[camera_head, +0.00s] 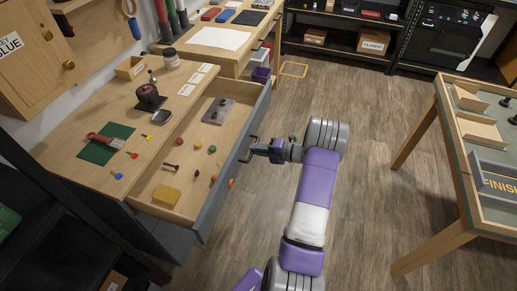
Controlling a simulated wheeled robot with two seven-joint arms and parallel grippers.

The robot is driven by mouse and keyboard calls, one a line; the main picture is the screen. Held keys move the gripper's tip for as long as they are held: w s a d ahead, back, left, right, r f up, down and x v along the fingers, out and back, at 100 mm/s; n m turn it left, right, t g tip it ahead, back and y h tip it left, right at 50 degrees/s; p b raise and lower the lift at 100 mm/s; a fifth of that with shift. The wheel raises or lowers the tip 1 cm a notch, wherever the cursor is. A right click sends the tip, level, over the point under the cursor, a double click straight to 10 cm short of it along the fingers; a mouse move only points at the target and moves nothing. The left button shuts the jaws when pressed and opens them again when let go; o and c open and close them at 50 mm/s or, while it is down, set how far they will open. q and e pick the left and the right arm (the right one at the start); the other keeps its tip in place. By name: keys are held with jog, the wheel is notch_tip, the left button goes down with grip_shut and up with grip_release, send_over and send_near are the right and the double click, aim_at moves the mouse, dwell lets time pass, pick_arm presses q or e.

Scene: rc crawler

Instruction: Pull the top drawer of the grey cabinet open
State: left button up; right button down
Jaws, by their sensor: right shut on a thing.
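The grey cabinet (165,232) stands on the left with a wooden top. Its top drawer (226,182) is pulled well out, with its grey front facing right and its wooden inside showing. My right gripper (254,150) is at the middle of the drawer front, shut on the dark drawer handle (247,157). The gripper's fingers partly hide the handle. In the drawer lie a yellow block (166,196), a grey metal plate (219,111) and several small coloured knobs. My left gripper is not in view.
A wooden table (447,100) with trays stands on the right. The wooden floor between is clear except for my arm.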

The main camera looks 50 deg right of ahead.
jog(key=c, duration=1.2)
grip_release()
jog(key=shift+s, duration=0.1)
jog(key=p+v, duration=0.1)
jog(key=v, duration=0.6)
jog(key=shift+s+d+p, duration=0.1)
jog(key=shift+s+p, duration=0.1)
jog(key=shift+p, duration=0.1)
